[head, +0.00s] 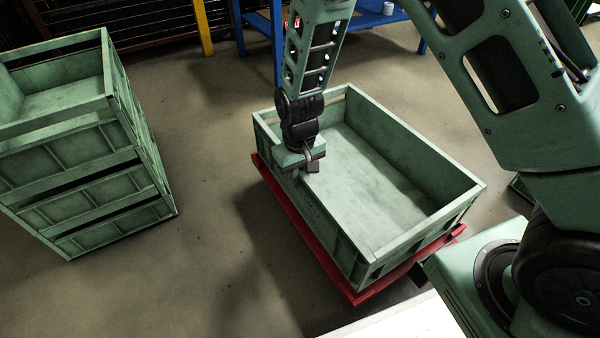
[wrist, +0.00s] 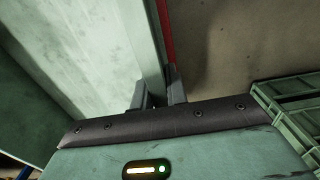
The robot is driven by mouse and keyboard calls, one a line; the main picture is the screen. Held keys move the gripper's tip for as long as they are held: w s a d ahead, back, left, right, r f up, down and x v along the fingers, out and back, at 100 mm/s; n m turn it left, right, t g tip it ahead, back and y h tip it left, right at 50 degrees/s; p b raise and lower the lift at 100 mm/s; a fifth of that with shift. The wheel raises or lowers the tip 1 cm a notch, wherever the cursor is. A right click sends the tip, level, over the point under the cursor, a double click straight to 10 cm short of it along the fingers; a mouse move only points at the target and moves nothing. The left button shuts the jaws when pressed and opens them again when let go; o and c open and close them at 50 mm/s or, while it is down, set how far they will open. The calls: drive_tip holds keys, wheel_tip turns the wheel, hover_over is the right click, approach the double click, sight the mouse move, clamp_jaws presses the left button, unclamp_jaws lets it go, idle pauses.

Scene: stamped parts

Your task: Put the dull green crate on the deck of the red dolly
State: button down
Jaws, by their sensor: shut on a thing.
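The dull green crate (head: 410,150) is open-topped, empty and about level in the middle of the head view. My gripper (head: 308,166) is shut on the rim of its left long wall. In the wrist view, the fingers (wrist: 160,92) pinch this crate wall (wrist: 136,45) from both sides. The red dolly (head: 308,234) is directly under the crate, and its edge shows along the left and near sides. A red strip of it also shows in the wrist view (wrist: 165,28). The crate hides most of the deck, and I cannot tell whether the crate rests on it or hangs just above.
A stack of similar green crates (head: 95,180) stands at the left, with clear floor (head: 225,230) between it and the dolly. A blue rack (head: 375,18) and a yellow post (head: 203,28) stand at the back. The stack also shows in the wrist view (wrist: 292,118).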

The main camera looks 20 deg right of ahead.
wheel_tip(320, 180, down, 2)
drive_tip(key=shift+f+b, duration=0.15)
drive_tip(key=shift+b, duration=0.35)
drive_tip(key=c, duration=1.4)
unclamp_jaws()
drive_tip(key=shift+f, duration=0.1)
